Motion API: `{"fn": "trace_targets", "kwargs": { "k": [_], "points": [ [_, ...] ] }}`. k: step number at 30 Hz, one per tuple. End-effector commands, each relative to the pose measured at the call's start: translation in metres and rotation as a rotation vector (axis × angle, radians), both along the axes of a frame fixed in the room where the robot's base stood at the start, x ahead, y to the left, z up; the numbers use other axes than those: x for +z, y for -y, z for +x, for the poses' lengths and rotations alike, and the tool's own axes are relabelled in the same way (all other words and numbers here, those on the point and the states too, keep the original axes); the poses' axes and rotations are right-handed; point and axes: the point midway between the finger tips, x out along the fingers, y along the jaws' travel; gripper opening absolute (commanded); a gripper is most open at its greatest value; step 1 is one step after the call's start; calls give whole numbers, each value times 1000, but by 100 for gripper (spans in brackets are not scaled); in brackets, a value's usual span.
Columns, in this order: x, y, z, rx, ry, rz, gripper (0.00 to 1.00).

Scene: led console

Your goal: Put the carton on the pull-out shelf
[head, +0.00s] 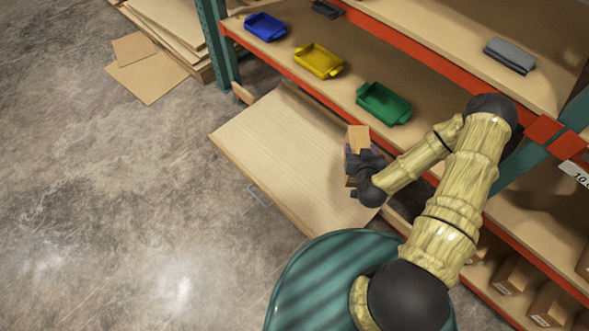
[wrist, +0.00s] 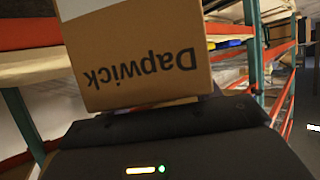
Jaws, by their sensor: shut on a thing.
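The brown carton (head: 357,138) is in my gripper (head: 361,160), which is shut on it. In the head view the carton appears over the right part of the pull-out shelf (head: 265,150), a pale wooden board drawn out from the rack. I cannot tell whether the carton touches the board. In the wrist view the carton (wrist: 140,60) fills the upper middle, with the word "Dapwick" upside down on its face. The dark gripper body (wrist: 165,125) lies below it. The fingertips are mostly hidden by the carton and the gripper body.
On the rack level above the board stand a blue tray (head: 265,26), a yellow tray (head: 318,61) and a green tray (head: 383,103). A grey bin (head: 509,55) is higher up. Cartons (head: 552,304) sit low at the right. The board's left part is bare.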

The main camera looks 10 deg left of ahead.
Motion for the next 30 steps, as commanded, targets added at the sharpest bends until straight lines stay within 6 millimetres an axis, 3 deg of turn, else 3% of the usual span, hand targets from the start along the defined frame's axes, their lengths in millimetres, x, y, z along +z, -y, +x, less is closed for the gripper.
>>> {"fn": "trace_targets", "kwargs": {
  "k": [1,3,30],
  "points": [
    [-16,-4,5,15,8,0,0],
    [-27,-8,9,29,9,1,0],
    [-156,-72,59,228,12,5,0]
  ]
}}
